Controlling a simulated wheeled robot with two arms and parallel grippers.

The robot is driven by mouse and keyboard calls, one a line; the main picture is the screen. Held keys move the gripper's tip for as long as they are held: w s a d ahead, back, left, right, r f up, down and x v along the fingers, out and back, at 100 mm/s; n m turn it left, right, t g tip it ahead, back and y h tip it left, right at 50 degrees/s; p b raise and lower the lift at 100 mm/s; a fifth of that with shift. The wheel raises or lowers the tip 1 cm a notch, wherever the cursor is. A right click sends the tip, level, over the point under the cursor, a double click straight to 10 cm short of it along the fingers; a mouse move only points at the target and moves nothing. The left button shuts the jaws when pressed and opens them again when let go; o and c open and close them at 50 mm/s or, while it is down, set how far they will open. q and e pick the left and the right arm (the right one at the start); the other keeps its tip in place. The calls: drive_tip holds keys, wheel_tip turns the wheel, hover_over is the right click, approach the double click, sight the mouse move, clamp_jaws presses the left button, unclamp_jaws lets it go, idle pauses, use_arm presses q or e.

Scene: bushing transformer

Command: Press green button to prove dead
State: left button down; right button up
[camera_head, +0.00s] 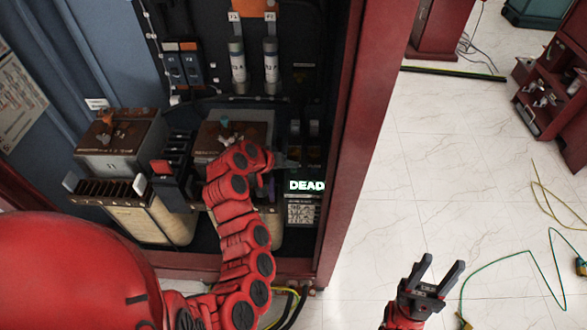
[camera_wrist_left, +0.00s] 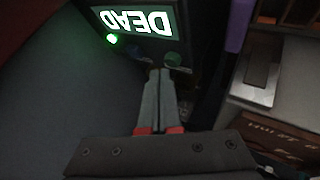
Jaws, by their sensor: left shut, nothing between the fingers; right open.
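The lit display reading DEAD (camera_head: 306,185) is on a dark panel at the right side of the open red cabinet. It also shows upside down in the left wrist view (camera_wrist_left: 140,18). A glowing green light (camera_wrist_left: 112,38) is at its corner there. A dim round greenish button (camera_wrist_left: 173,60) lies just beyond my left fingertips; I cannot tell whether they touch it. My left gripper (camera_head: 293,163) is shut and empty, pointing at the panel just above the display; its fingers also show in the wrist view (camera_wrist_left: 160,73). My right gripper (camera_head: 438,273) is open and empty over the floor.
The cabinet's red door post (camera_head: 365,120) stands right of the panel. Two boxy units (camera_head: 120,135) and two grey cylinders (camera_head: 238,68) fill the cabinet. Cables (camera_head: 555,275) lie on the white floor at right. The floor in between is mostly clear.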

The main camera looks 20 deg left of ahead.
use_arm(q)
drive_tip(key=shift+r, duration=0.25)
wheel_tip(320, 180, up, 5)
drive_tip(key=shift+r+p, duration=0.1)
drive_tip(key=shift+p, duration=0.8)
idle(0.4)
